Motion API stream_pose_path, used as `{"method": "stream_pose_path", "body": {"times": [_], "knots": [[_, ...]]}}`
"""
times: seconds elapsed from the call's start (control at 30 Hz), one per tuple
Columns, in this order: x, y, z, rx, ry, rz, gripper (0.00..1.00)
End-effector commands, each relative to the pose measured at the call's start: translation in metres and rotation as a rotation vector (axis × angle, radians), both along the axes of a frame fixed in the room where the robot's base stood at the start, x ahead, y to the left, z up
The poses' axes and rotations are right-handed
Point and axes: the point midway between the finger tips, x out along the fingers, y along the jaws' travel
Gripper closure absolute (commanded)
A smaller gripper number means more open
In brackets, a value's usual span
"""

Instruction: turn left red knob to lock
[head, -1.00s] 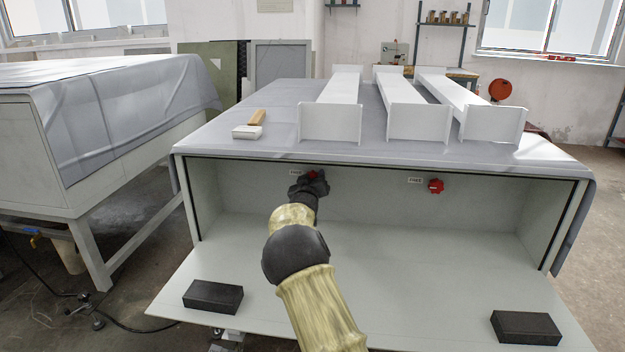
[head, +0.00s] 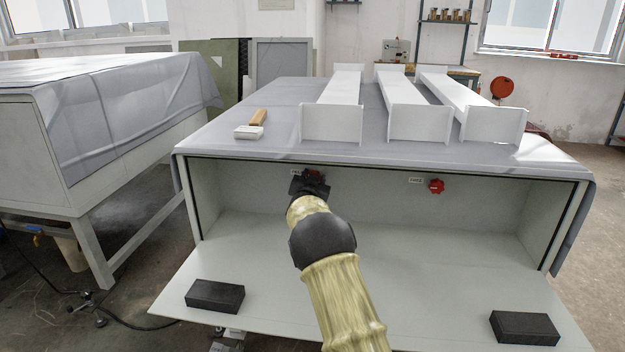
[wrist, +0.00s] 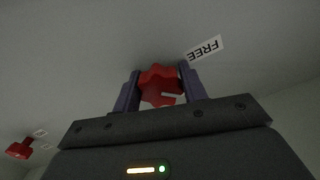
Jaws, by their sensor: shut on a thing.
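The left red knob (head: 316,173) sits on the upper back wall inside the open box, mostly hidden by my gripper (head: 313,177) in the head view. In the wrist view the red knob (wrist: 160,88) is between the two dark fingers of my gripper (wrist: 160,79), which are shut on it. A white FREE label (wrist: 204,47) is beside the knob, upside down in the wrist view. The second red knob (head: 436,186) is farther right on the same wall, with its own label (head: 415,180) to its left.
Two black blocks, left (head: 214,295) and right (head: 525,328), lie on the lowered front panel (head: 430,300). The box interior around my arm is otherwise clear.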

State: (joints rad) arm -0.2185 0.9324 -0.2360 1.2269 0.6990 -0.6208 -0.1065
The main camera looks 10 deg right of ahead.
Motion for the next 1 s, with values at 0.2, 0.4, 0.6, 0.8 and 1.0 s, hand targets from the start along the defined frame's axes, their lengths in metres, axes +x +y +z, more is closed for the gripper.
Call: {"method": "stream_pose_path", "body": {"times": [0.2, 0.4, 0.6, 0.8, 1.0], "knots": [[-0.0006, 0.0024, -0.0041, 0.200, -0.059, 0.001, 0.80], [-0.0006, 0.0032, -0.0054, 0.381, -0.116, 0.000, 0.80], [-0.0006, 0.0037, -0.0055, 0.554, -0.172, 0.001, 0.80], [-0.0004, 0.0038, -0.0051, 0.691, -0.216, 0.001, 0.80], [-0.0002, 0.0038, -0.0045, 0.774, -0.243, 0.000, 0.80]]}}
